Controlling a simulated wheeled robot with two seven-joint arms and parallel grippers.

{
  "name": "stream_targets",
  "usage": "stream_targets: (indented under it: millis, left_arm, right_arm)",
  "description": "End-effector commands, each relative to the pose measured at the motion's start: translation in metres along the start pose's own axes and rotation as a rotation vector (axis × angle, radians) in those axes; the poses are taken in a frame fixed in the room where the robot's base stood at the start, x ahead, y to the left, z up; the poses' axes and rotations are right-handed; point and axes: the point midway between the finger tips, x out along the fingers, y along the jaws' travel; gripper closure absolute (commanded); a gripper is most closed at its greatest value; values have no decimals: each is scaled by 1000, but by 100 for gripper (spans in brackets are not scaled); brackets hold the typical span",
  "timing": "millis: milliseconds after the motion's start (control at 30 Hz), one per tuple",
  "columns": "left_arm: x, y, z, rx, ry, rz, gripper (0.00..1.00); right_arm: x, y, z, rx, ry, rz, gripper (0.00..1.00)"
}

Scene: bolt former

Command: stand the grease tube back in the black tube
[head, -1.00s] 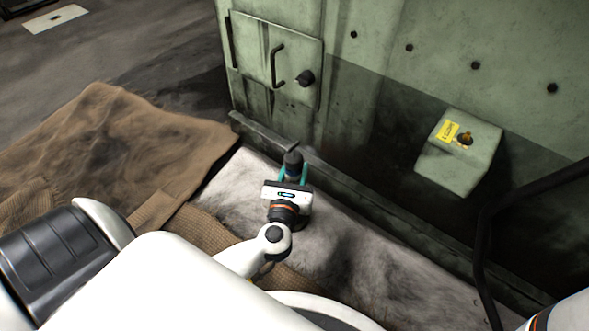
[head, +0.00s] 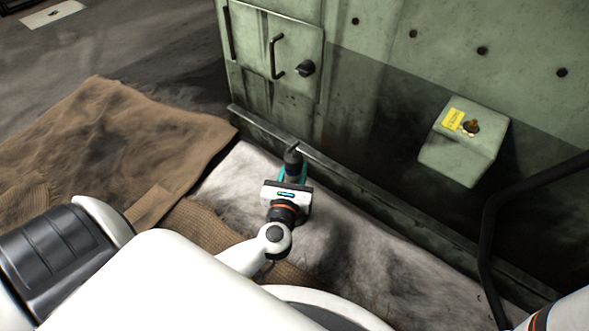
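My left gripper (head: 290,176) points away from me over the pale, dirty cloth at the foot of the green machine. Its two teal fingers are on either side of a dark, narrow-tipped piece (head: 293,158), which fills the gap between them. I take this piece for the grease tube; its lower part is hidden by the fingers and the white gripper body. I cannot make out a separate black tube. My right gripper is out of view; only a bit of my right arm shows in the bottom right corner.
The green machine (head: 375,75) stands behind the cloth (head: 345,232), with a low ledge along its foot. A green box (head: 462,150) with a yellow label juts from its wall. A black bent bar (head: 489,240) stands at the right. A brown cloth (head: 105,145) lies at the left.

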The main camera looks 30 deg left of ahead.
Motion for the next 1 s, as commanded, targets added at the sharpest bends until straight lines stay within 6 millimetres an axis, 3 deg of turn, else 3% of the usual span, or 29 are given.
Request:
stream_targets:
  millis: [200,233,367,700,1000]
  left_arm:
    - [0,1,-1,-4,2,0,100]
    - [0,1,-1,-4,2,0,61]
    - [0,1,0,-4,1,-1,40]
    - [-1,1,-2,-5,-3,0,39]
    - [-1,1,-45,-2,0,0,39]
  right_arm:
    - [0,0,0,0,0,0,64]
    - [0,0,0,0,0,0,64]
    - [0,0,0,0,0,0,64]
    - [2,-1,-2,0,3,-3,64]
    - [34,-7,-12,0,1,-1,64]
